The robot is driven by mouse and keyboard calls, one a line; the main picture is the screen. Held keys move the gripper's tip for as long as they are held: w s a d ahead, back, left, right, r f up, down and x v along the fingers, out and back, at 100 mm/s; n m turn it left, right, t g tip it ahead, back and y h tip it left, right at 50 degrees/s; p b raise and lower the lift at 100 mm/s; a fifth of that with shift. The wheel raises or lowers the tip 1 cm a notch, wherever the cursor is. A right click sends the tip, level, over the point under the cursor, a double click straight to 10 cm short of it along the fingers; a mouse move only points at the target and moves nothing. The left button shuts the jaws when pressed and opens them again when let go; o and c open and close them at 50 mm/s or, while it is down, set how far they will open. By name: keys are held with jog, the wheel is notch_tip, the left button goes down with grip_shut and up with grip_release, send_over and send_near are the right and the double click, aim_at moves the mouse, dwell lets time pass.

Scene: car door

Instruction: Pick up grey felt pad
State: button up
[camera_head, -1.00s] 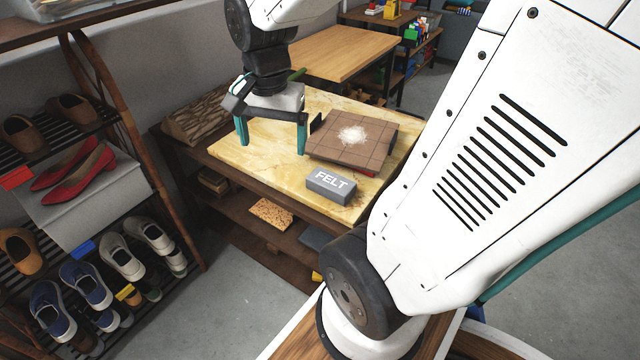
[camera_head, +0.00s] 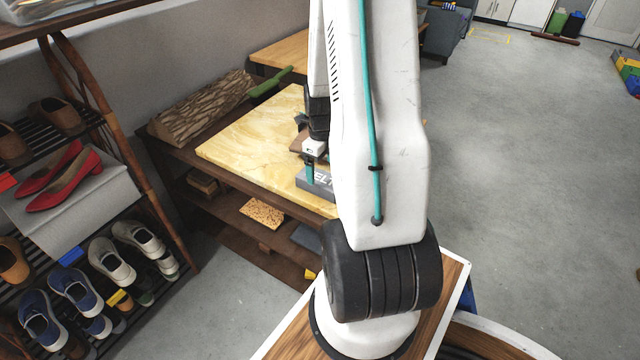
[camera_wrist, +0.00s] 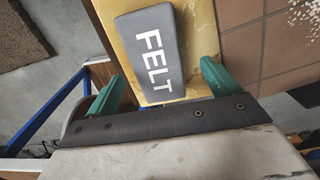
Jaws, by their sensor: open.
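The grey felt pad (camera_head: 317,183) is a grey block marked "FELT" in white, lying near the front edge of the yellow tabletop. My arm hides most of it in the head view. In the wrist view the whole lettered top of the pad (camera_wrist: 152,50) shows, with its near end between the fingers. My gripper (camera_wrist: 165,88) is open, its two teal fingers apart, one on each side of the pad. In the head view part of my gripper (camera_head: 309,160) shows over the pad. Whether the fingers touch the pad cannot be told.
A brown tiled board (camera_wrist: 270,40) with white powder lies close to the right of the pad in the wrist view. The yellow tabletop (camera_head: 250,140) is bare on the left. A bark log (camera_head: 200,105) lies along the back edge. A shoe rack stands at left.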

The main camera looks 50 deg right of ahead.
aim_at(321, 177)
jog(key=f, duration=0.5)
jog(key=shift+s+a, duration=0.1)
jog(key=shift+a, duration=0.2)
jog(key=c, duration=1.1)
